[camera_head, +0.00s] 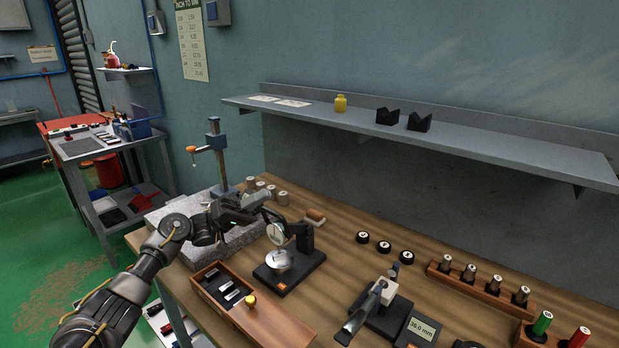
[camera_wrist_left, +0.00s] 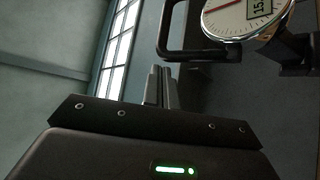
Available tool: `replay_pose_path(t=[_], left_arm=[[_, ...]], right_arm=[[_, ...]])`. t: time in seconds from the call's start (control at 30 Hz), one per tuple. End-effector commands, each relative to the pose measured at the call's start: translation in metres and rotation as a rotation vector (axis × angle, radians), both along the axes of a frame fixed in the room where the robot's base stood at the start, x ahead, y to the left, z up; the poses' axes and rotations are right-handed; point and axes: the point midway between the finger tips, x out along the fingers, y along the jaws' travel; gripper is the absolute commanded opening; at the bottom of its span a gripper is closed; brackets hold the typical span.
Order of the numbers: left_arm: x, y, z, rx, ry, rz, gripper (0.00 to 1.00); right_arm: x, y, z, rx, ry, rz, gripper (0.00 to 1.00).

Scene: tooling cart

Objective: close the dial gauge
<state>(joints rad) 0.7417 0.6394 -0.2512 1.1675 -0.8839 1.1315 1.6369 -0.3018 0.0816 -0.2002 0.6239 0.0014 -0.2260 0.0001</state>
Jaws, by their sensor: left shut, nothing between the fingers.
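The dial gauge (camera_head: 275,234) stands on a black base on the wooden bench, with a round silver plate below its dial. In the left wrist view its white dial face (camera_wrist_left: 245,14) shows at the top right with a red needle and a small readout. A black loop-shaped handle (camera_wrist_left: 165,38) sticks out beside the dial, just beyond my fingertips. My left gripper (camera_head: 272,213) is shut and empty, just above and beside the gauge. Its fingers (camera_wrist_left: 160,86) are together in the wrist view; I cannot tell whether they touch the handle. My right gripper is not in view.
A grey granite block (camera_head: 178,212) with a blue stand (camera_head: 218,155) is behind my left arm. A wooden box (camera_head: 270,320) with a yellow knob lies in front of the gauge. A micrometer (camera_head: 372,305) stands to the right. A shelf (camera_head: 480,143) overhangs the bench's back.

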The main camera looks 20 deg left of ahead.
Motion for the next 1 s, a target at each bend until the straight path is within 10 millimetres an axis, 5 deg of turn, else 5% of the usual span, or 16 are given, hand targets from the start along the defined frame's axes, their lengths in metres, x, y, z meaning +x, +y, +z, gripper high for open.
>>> replay_pose_path(t=[0.33, 0.67, 1.0], left_arm=[[-0.001, 0.0, -0.001, -0.004, -0.011, 0.0, 0.0], [-0.003, 0.008, -0.009, -0.003, -0.011, 0.001, 0.0], [-0.016, 0.076, -0.011, -0.001, -0.011, 0.003, 0.0]], right_arm=[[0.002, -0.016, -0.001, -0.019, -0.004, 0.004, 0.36], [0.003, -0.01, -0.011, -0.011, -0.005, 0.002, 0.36], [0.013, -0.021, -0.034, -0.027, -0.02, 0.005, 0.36]])
